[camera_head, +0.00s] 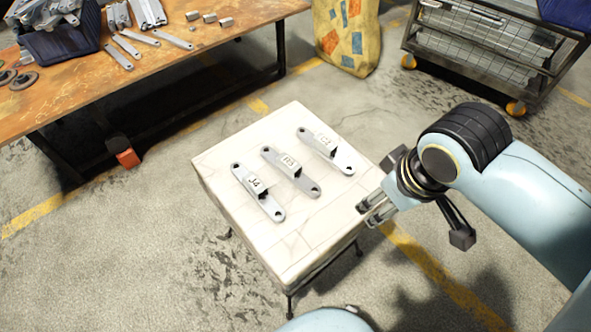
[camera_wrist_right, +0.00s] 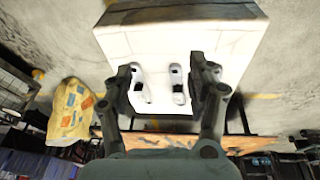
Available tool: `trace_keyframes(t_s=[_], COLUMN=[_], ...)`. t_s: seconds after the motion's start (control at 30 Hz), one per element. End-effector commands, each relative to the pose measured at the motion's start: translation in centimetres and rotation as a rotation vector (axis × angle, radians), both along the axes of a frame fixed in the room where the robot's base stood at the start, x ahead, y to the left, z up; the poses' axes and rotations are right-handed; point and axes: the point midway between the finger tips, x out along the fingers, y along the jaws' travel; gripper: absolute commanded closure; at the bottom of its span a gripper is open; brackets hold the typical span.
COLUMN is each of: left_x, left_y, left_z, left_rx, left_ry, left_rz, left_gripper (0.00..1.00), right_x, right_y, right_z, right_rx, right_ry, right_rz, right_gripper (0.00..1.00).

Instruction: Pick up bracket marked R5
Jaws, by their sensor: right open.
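Three grey metal brackets lie side by side on a small white stand (camera_head: 300,245) in the head view. The left bracket (camera_head: 258,192) is marked J4. The middle bracket (camera_head: 290,172) has a mark that looks like R5 or R3; I cannot tell the last character for sure. The right bracket (camera_head: 327,151) has a mark too faint to read. My right gripper (camera_head: 374,207) is open and empty, at the stand's right edge and apart from the brackets. In the right wrist view, two brackets (camera_wrist_right: 140,85) (camera_wrist_right: 178,84) show between its fingers. My left gripper is not in view.
A rusty-topped workbench (camera_head: 245,48) with loose metal parts stands at the back left. A patterned yellow sack (camera_head: 346,35) and a wheeled wire cart (camera_head: 480,45) stand behind. The front of the stand top is clear.

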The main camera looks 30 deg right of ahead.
Motion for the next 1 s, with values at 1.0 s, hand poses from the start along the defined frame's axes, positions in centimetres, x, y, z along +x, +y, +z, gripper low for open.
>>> trace_keyframes(t_s=[1.0], left_x=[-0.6], left_y=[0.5], left_z=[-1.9], left_rx=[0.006], left_ry=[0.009], left_rz=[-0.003], left_gripper=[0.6], right_x=[19.6], right_y=[4.5], right_z=[-5.7], right_rx=[0.116], right_ry=[-0.134], right_rz=[0.182], right_gripper=[0.42])
